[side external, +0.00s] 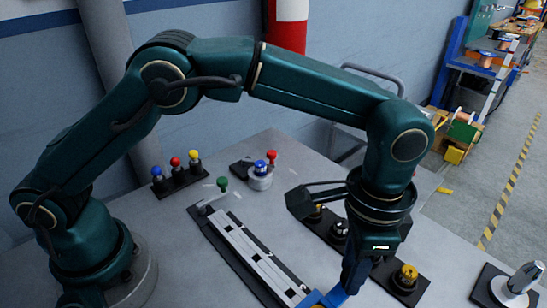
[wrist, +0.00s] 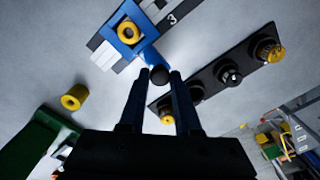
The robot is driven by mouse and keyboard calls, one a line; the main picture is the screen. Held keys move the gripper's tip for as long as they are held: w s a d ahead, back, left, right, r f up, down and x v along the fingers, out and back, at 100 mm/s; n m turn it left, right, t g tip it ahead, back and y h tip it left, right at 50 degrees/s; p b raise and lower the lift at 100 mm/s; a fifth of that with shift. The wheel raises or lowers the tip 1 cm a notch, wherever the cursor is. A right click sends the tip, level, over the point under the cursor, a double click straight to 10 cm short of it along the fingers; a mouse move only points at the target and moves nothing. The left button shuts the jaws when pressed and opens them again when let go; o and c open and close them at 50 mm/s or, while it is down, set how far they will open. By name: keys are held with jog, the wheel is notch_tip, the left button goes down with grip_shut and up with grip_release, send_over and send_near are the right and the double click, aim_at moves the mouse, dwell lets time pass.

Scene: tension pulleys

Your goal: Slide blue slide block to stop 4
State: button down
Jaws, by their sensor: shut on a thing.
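The blue slide block (wrist: 130,36) sits on the pale marked rail (wrist: 112,54) in the wrist view, with a yellow ring (wrist: 130,33) on it. An arm runs from the block to a round black knob (wrist: 160,76). My gripper (wrist: 160,73) is shut on this knob, one dark finger on each side. A printed 3 (wrist: 172,19) shows on the rail just beside the block; no 4 can be read. In the side view my gripper (side external: 345,289) is low at the near end of the rail (side external: 240,248), over part of the blue block (side external: 328,299), which the frame edge cuts.
A black strip with several dark and yellow-topped knobs (side external: 405,278) stands close to the right of my gripper. A green knob (side external: 222,184) is at the rail's far end. Blue, red and yellow knobs (side external: 175,173) stand at back left.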

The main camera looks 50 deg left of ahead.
jog(key=shift+d, duration=1.7)
jog(key=c, duration=0.6)
grip_release()
jog(key=shift+r, duration=2.55)
